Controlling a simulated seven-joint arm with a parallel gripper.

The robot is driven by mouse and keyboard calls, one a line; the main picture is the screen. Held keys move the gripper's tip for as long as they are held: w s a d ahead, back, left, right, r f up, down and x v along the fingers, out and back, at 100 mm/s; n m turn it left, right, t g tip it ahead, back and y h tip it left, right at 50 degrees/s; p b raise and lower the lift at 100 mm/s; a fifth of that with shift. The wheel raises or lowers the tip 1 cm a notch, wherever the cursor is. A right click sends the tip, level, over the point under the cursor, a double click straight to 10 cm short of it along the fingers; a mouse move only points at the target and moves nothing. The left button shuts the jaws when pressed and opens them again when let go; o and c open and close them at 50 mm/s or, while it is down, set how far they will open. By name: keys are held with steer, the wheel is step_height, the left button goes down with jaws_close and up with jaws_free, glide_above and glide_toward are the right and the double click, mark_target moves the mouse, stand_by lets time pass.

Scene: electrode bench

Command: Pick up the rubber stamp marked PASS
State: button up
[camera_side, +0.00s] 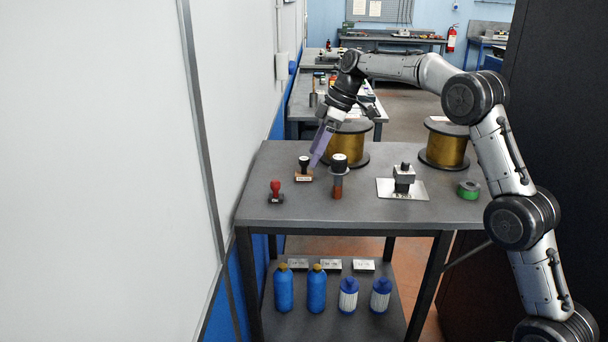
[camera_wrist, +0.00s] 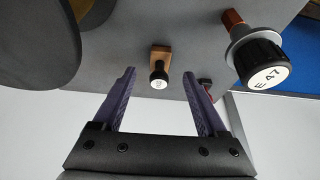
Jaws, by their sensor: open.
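A rubber stamp with a wooden base and black knob (camera_side: 304,168) stands upright on the grey bench; its front label is too small to read surely. It also shows in the wrist view (camera_wrist: 160,54), between and beyond my fingertips. A second stamp with a red handle (camera_side: 275,190) and dark base stands nearer the front left edge; its label is also unreadable. In the wrist view it is mostly hidden behind the right finger. My gripper (camera_side: 317,161) has purple fingers, tilted down just right of the wooden stamp. In the wrist view the gripper (camera_wrist: 160,75) is open and empty.
A tall black-knobbed tool (camera_side: 339,177), marked E 47 in the wrist view (camera_wrist: 262,62), stands close right. Two wire spools (camera_side: 345,147) (camera_side: 444,150) stand behind. A wall runs along the left.

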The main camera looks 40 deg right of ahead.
mark_target(307, 172)
steer(key=shift+x, duration=2.65)
steer(key=shift+s+d, duration=0.1)
steer(key=shift+s, duration=0.05)
jaws_close()
